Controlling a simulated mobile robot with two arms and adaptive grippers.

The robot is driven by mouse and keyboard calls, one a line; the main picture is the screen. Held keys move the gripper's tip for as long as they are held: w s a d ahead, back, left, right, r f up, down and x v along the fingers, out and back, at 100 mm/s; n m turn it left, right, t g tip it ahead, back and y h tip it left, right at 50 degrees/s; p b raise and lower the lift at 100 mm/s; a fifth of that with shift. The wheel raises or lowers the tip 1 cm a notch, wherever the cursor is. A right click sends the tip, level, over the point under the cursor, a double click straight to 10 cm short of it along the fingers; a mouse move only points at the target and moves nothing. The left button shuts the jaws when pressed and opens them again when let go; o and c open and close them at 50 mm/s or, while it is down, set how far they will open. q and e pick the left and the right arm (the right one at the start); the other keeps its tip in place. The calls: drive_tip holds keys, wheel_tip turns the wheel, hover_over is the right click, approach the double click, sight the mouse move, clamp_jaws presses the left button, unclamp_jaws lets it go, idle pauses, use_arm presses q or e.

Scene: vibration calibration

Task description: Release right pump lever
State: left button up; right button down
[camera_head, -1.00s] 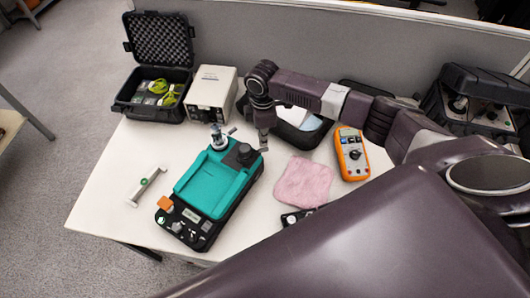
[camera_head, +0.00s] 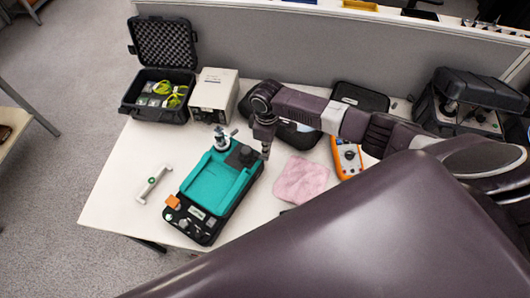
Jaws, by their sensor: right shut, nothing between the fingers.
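The calibration device (camera_head: 213,190), black with a teal tray top, lies on the white table. At its far end stand a silver metal fitting with a small lever (camera_head: 222,139) and a black round knob (camera_head: 241,155). My right gripper (camera_head: 265,154) points down just right of the knob, at the device's far right corner. It is shut with nothing seen in it. I cannot tell whether its tips touch the device or a lever there. The device's right lever is not clearly made out. My left gripper is not in view.
A white handle-like bar (camera_head: 153,184) lies left of the device. A pink cloth (camera_head: 301,180) and an orange multimeter (camera_head: 347,155) lie to the right. A grey box (camera_head: 214,94) and an open black case (camera_head: 160,95) stand behind. My purple body part covers the front right.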

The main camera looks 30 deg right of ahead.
drive_tip(key=shift+s+a+m+p, duration=0.45)
drive_tip(key=shift+s+m+p, duration=0.25)
drive_tip(key=shift+m, duration=0.5)
drive_tip(key=shift+s+a+m, duration=0.1)
drive_tip(key=shift+s+m, duration=0.05)
drive_tip(key=shift+m, duration=0.25)
drive_tip(key=shift+r, duration=3.5)
